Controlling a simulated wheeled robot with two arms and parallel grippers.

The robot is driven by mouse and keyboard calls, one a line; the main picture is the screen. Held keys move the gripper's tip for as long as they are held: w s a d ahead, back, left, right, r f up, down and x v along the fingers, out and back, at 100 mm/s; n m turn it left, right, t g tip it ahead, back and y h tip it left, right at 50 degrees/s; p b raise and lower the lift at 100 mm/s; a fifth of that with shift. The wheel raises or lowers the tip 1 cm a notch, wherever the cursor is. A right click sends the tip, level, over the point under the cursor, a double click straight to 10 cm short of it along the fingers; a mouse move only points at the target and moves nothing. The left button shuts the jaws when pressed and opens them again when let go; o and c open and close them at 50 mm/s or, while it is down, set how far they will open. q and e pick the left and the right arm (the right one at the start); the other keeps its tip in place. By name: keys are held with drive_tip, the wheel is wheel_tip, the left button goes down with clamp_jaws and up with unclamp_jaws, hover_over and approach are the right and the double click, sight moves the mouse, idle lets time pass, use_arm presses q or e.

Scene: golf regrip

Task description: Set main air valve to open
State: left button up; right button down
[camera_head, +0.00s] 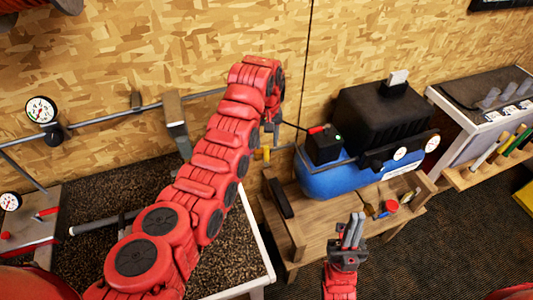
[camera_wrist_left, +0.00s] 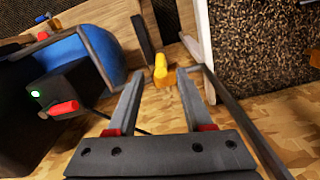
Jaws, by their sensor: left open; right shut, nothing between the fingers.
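A yellow handle (camera_wrist_left: 160,70), which looks like the main air valve's, shows in the left wrist view near the wall. It also shows in the head view as a small yellow piece (camera_head: 262,154) just below the end of my left arm. My left gripper (camera_wrist_left: 161,77) is open, and the handle appears between its fingertips; I cannot tell whether they touch it. In the head view the left gripper (camera_head: 274,122) is mostly hidden behind its own arm. My right gripper (camera_head: 353,232) is shut and empty, in front of the wooden bench, fingers up.
A blue and black compressor (camera_head: 330,177) with a red switch (camera_head: 318,129) and a green light stands right of my left gripper, on a wooden bench (camera_head: 330,228). A dark-topped table (camera_head: 85,195) is at left. A pipe (camera_head: 110,116) with a gauge (camera_head: 41,110) runs along the wall.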

sight(267, 154)
use_arm(q)
wheel_tip(267, 154, down, 6)
drive_tip(key=shift+a+r+p, duration=0.1)
drive_tip(key=shift+p, duration=1.1)
drive_tip(key=shift+f, duration=0.55)
clamp_jaws()
